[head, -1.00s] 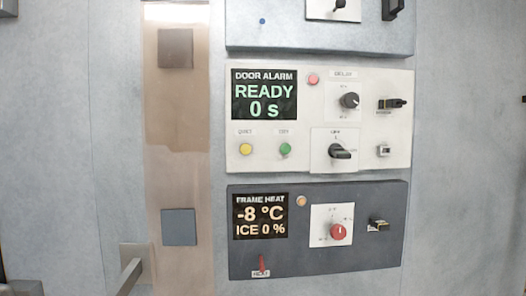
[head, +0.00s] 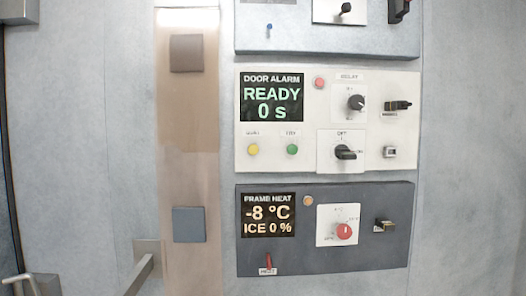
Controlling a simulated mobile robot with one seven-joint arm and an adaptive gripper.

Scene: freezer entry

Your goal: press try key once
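In the head view, the white door alarm panel (head: 318,162) is on the wall, with a dark screen (head: 272,97) reading "READY 0 s". Below the screen are a yellow button (head: 253,149) at left and a green button (head: 292,149) at right. The small label above the green button is blurred but looks like "TRY"; the one above the yellow button looks like "QUIET". A black rotary switch (head: 346,152) stands to the right of the green button. My gripper is not in view.
A black delay knob (head: 356,102), a red lamp (head: 320,83) and a key-like black part (head: 397,105) share the panel. The dark frame heat panel (head: 318,258) with a red knob (head: 344,231) is below. A metal handle (head: 140,272) sticks out at lower left.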

